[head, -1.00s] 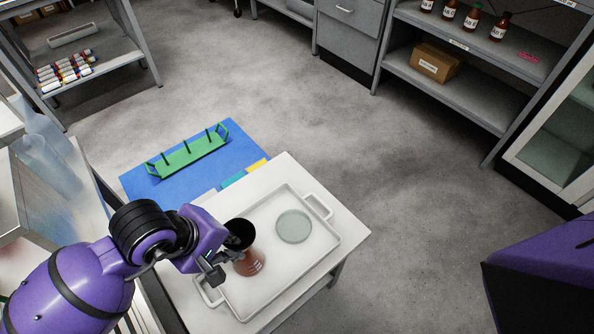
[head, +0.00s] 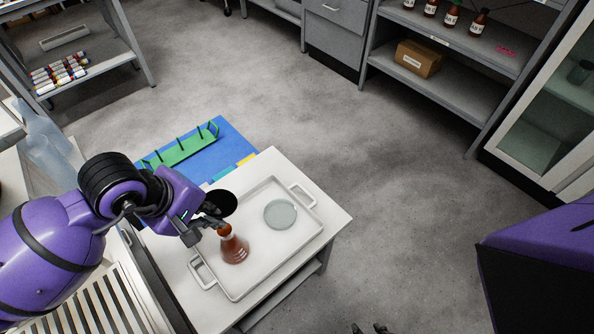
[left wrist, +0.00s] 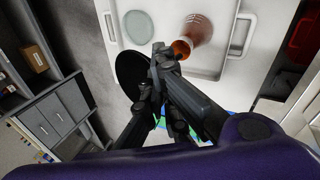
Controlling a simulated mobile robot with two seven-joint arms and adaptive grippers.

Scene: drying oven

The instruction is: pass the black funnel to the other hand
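The black funnel (head: 222,203) is held by my left gripper (head: 217,223), with its wide dark mouth facing the head camera. The funnel is lifted clear of the flask's mouth. In the left wrist view the funnel (left wrist: 130,68) shows as a black disc beside the fingers (left wrist: 160,58), which are closed together at its edge. Its stem is hidden. Two dark fingertips of my right gripper (head: 369,329) just show at the bottom edge of the head view, spread apart and empty, well away from the funnel.
A flask of red-brown liquid (head: 235,250) stands upright on the white tray (head: 254,279), close to my left gripper. A round glass dish (head: 281,214) lies on the tray. A green rack (head: 185,147) is on the blue mat behind. Floor right of the table is clear.

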